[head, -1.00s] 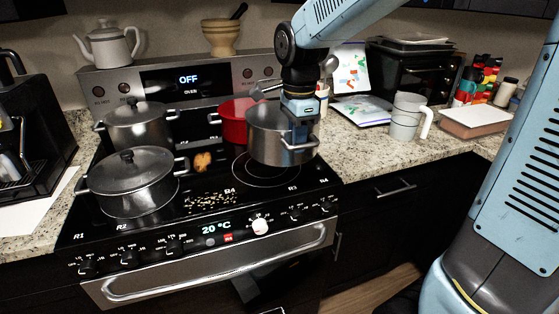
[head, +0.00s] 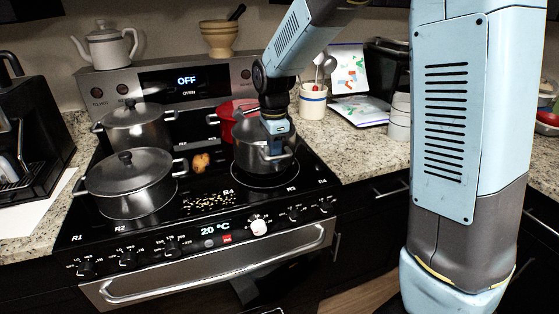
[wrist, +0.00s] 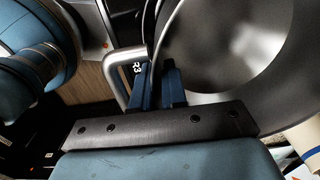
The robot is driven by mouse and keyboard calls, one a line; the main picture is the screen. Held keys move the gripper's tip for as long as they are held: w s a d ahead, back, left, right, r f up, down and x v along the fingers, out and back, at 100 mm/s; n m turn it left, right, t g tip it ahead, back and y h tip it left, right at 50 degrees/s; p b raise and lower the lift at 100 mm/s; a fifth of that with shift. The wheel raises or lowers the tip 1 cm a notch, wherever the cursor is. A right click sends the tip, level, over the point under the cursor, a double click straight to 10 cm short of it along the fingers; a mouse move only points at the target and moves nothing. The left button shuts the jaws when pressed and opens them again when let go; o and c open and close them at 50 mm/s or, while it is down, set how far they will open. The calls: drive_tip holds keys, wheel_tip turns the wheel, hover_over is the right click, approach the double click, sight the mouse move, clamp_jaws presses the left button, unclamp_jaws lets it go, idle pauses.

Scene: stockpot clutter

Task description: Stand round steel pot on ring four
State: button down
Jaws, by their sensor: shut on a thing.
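The round steel pot (head: 252,157), open and without a lid, is at the front right ring of the black cooktop (head: 160,220). It looks upright, its base on or just above the ring; I cannot tell which. My gripper (head: 278,146) comes down from above and is shut on the pot's right side wall. In the wrist view the pot's inside (wrist: 235,45) looks empty, and my fingers (wrist: 170,88) straddle its rim. My gripper hides part of the pot.
A lidded pot (head: 130,185) stands front left, another lidded pot (head: 137,130) behind it. A red pot (head: 236,125) stands close behind the steel pot. Small grains (head: 208,203) and an orange-brown lump (head: 201,161) lie on the cooktop's middle. A utensil crock (head: 313,103) stands on the right counter.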

sight(275, 171)
drive_tip(key=shift+f, duration=1.5)
drive_tip(key=c, duration=1.2)
unclamp_jaws()
drive_tip(key=shift+f, duration=0.1)
drive_tip(key=shift+o, duration=0.2)
wheel_tip(275, 171, up, 12)
drive_tip(key=shift+s+d+r, duration=0.2)
drive_tip(key=shift+d+r, duration=0.05)
drive_tip(key=shift+r, duration=0.05)
drive_tip(key=s+d+r+n+t, duration=0.2)
drive_tip(key=s+d+n, duration=0.5)
drive_tip(key=s+d, duration=0.3)
drive_tip(key=s+d+r+n+t, duration=0.3)
drive_tip(key=s+d+n, duration=0.4)
drive_tip(key=s, duration=0.5)
drive_tip(key=d, duration=0.2)
drive_tip(key=shift+s+d+r+n, duration=0.2)
drive_tip(key=shift+s+d+n, duration=0.1)
drive_tip(key=shift+s+d, duration=0.1)
